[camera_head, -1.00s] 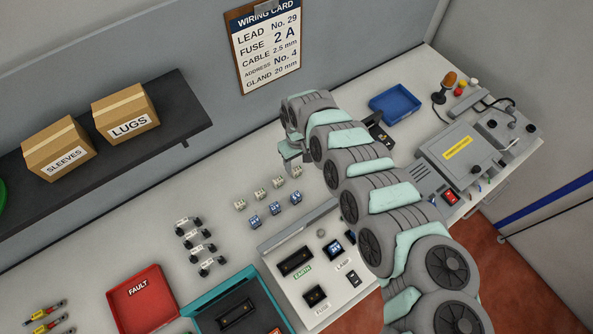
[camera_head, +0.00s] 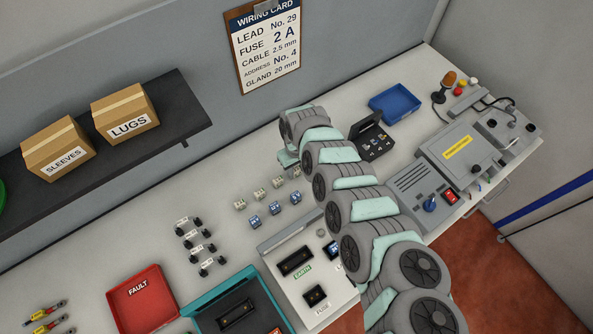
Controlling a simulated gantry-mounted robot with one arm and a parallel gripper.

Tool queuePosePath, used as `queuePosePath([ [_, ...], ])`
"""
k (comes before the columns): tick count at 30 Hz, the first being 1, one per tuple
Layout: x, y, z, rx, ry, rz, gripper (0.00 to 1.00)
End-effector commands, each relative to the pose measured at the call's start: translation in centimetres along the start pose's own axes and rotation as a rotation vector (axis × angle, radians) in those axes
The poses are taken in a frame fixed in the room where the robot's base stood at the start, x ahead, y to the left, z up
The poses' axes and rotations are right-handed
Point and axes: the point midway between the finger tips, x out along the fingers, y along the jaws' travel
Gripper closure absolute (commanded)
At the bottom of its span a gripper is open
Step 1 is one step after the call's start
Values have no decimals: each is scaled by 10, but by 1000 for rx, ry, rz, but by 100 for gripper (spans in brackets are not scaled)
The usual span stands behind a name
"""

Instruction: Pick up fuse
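A small open black case (camera_head: 364,153) on the bench, right of my wrist, holds several small pale and yellow pieces. They may be fuses, but they are too small to tell. A wiring card (camera_head: 262,45) on the wall reads FUSE 2 A. A light panel at the lower middle has a dark socket (camera_head: 315,295) beside a FUSE label. My gripper (camera_head: 287,160) hangs above the bench, left of the black case and behind the small blocks. It is partly hidden by my arm, and its fingers are too unclear to show any opening or held thing.
White blocks (camera_head: 260,195) and blue blocks (camera_head: 275,208) stand near my gripper. Black numbered leads (camera_head: 201,247) lie further left. A red FAULT tray (camera_head: 142,300), teal case (camera_head: 200,308), blue tray (camera_head: 396,103) and grey tester (camera_head: 459,150) stand around the bench. My arm covers part of the panel.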

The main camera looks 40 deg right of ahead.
Motion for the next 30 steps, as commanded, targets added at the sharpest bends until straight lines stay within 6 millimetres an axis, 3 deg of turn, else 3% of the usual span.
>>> queuePosePath([
  [12,0,0,0,0,0,0,100],
  [23,-1,0,0,0,0,0,100],
  [30,-23,3,0,1,0,2,100],
])
